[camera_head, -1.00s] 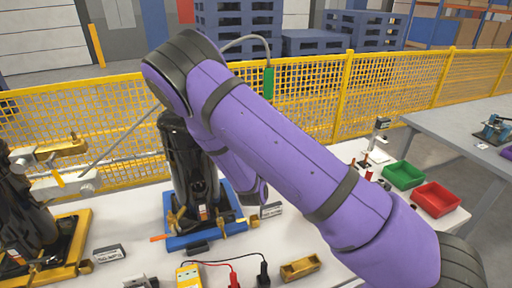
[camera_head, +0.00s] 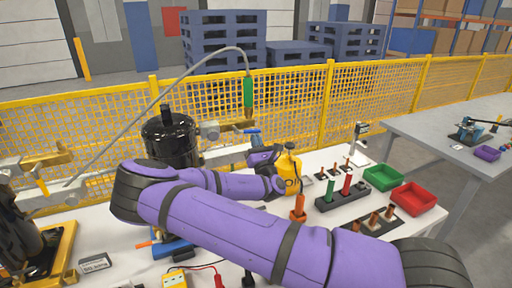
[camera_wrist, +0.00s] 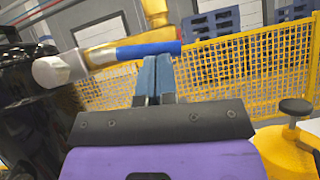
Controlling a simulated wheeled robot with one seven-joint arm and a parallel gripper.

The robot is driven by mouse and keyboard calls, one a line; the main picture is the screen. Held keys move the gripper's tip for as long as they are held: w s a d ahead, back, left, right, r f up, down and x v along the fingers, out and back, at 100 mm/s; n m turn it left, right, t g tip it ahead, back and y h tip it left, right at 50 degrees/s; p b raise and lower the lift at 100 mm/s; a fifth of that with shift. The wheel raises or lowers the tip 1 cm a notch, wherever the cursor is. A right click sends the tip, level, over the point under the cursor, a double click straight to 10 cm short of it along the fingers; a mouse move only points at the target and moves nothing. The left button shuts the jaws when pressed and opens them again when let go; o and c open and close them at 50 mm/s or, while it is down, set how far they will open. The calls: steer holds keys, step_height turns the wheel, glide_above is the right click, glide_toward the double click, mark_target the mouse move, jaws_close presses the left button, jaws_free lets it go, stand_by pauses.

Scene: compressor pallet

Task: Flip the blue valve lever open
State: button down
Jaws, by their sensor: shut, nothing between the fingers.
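The blue valve lever (camera_wrist: 148,50) lies nearly level across the upper middle of the wrist view, pointing right from a brass valve (camera_wrist: 95,35) with a pale pipe end. In the head view the lever (camera_head: 252,131) is a small blue piece near the black compressor (camera_head: 170,140). My gripper (camera_wrist: 155,62) is shut and empty, its blue-grey fingertips at the lower edge of the lever in the wrist view. I cannot tell whether they touch it. In the head view my gripper (camera_head: 262,152) is just below the lever.
A yellow container (camera_head: 290,170) with a dark cap stands just right of my gripper. Beyond it are a block with green and red posts (camera_head: 342,193), a green bin (camera_head: 382,177) and a red bin (camera_head: 414,196). A yellow mesh fence (camera_head: 290,105) runs behind the table.

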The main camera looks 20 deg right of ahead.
steer(key=shift+d+r+y, duration=0.15)
steer(key=shift+r+y, duration=0.15)
steer(key=shift+r, duration=0.05)
steer(key=shift+d+r, duration=0.1)
stand_by(0.5)
